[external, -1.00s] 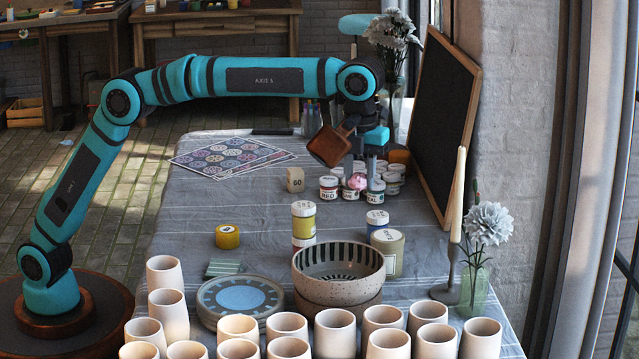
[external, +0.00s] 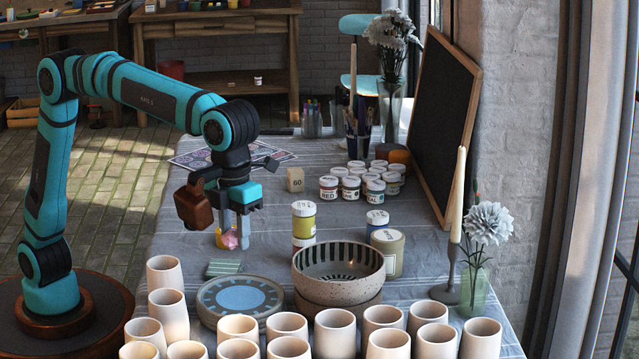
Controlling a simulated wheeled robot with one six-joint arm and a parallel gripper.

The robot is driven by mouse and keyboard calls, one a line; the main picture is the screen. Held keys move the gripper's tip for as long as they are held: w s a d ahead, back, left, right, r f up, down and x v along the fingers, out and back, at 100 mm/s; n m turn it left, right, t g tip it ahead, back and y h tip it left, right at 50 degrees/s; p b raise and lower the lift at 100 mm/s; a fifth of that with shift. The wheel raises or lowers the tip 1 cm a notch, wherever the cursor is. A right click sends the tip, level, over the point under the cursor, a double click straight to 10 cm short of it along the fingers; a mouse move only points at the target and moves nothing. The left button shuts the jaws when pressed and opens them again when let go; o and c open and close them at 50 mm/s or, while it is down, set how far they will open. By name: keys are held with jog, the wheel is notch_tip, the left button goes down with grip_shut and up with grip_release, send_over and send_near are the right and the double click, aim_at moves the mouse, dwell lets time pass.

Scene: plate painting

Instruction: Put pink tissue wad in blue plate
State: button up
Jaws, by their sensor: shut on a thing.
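My gripper (external: 232,232) is shut on the pink tissue wad (external: 230,241), which shows low between its fingers. They are above the table, behind the blue plate. The blue plate (external: 240,297) is round with a pale blue middle and a darker patterned rim. It lies at the front left of the table, and its middle looks bare. The gap between the wad and the cloth is hard to judge.
Several cream cups (external: 335,331) crowd the table's front edge. Patterned bowls (external: 339,275) stand right of the plate, with a yellow-labelled jar (external: 303,222) behind them. A small green striped piece (external: 223,268) lies just behind the plate. Paint jars (external: 349,187) stand farther back.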

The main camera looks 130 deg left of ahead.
aim_at(240, 309)
notch_tip(240, 309, down, 14)
jog(key=shift+r, duration=0.25)
dwell(0.5)
jog(key=o, duration=0.9)
jog(key=shift+f, duration=0.15)
jog(key=shift+o, duration=0.2)
notch_tip(240, 309, up, 12)
jog(key=shift+w+f, duration=0.1)
jog(key=shift+r, duration=0.25)
